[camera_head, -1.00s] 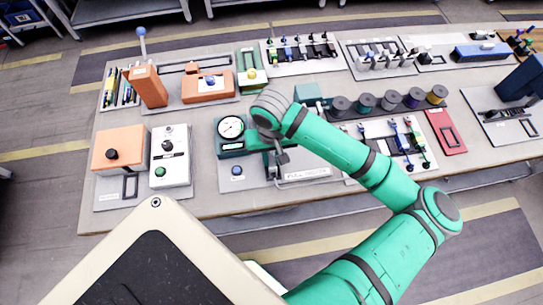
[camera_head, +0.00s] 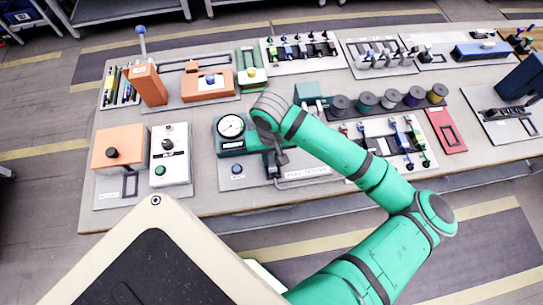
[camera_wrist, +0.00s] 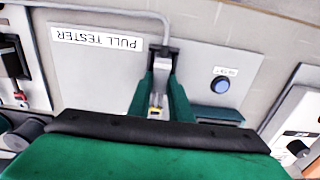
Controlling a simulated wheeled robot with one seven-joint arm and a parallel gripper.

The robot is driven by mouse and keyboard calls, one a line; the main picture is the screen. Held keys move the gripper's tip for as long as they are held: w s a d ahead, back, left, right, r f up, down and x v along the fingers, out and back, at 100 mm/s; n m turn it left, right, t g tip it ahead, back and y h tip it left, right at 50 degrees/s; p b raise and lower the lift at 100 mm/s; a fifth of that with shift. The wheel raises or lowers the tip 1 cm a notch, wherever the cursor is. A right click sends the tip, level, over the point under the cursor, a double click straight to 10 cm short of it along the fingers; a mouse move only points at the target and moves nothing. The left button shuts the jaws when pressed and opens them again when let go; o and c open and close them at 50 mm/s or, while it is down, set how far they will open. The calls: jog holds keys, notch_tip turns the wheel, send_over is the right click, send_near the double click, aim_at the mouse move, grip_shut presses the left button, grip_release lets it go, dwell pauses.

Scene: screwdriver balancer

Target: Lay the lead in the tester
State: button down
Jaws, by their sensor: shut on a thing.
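The pull tester (camera_head: 232,146) is a dark green box with a round white dial, on a light grey base plate with a blue button (camera_head: 237,169). In the wrist view, its PULL TESTER label (camera_wrist: 95,38) and the button (camera_wrist: 221,86) show. My gripper (camera_wrist: 158,100) is over the base plate, right of the dial in the head view. It is shut on a small lead end (camera_wrist: 157,98) with yellow and silver parts. The rest of the lead is hard to make out. A dark slotted part (camera_wrist: 163,56) lies just beyond the fingertips; whether the lead touches it is unclear.
An orange box (camera_head: 118,148) and a white control box (camera_head: 170,158) stand left of the tester. Several spools (camera_head: 388,101) and a white rack of coloured tools (camera_head: 385,148) are to the right. A grey curved rod or cable (camera_wrist: 110,7) runs along the base plate's edge.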

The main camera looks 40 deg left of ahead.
dwell(0.3)
jog(key=c, duration=1.5)
grip_release()
jog(key=shift+c, duration=0.2)
jog(key=shift+r, duration=0.1)
notch_tip(320, 180, up, 11)
jog(key=shift+f, duration=0.2)
